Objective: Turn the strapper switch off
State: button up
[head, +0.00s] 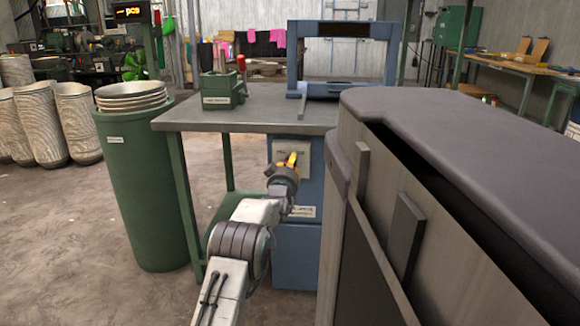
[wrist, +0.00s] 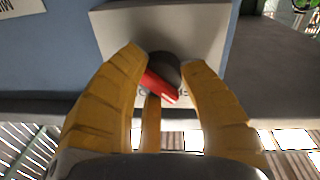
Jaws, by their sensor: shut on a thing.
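The strapper is a blue arch frame (head: 345,55) on the grey worktop, with a blue cabinet (head: 298,250) below it. A pale switch box (head: 304,147) sits on the cabinet's front; it also shows in the wrist view (wrist: 205,28). The switch (wrist: 160,87) has a dark round knob and a red bar, which lies at a slant in the wrist view. My gripper (head: 292,160) is at the box, its yellow fingers (wrist: 163,66) on both sides of the switch and shut on it. The fingers hide part of the switch, and in the head view it is hidden.
A large grey-topped cabinet (head: 450,125) stands close on the right. A green bin (head: 145,195) with stacked bowls (head: 130,97) stands left of the green table leg (head: 182,200). A small green device (head: 222,92) is on the worktop (head: 250,118). Floor is clear at lower left.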

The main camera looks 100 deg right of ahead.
jog(key=shift+w, duration=0.1)
jog(key=o, duration=1.2)
jog(key=shift+a, duration=0.1)
jog(key=v, duration=1.1)
jog(key=shift+a, duration=0.4)
dwell(0.4)
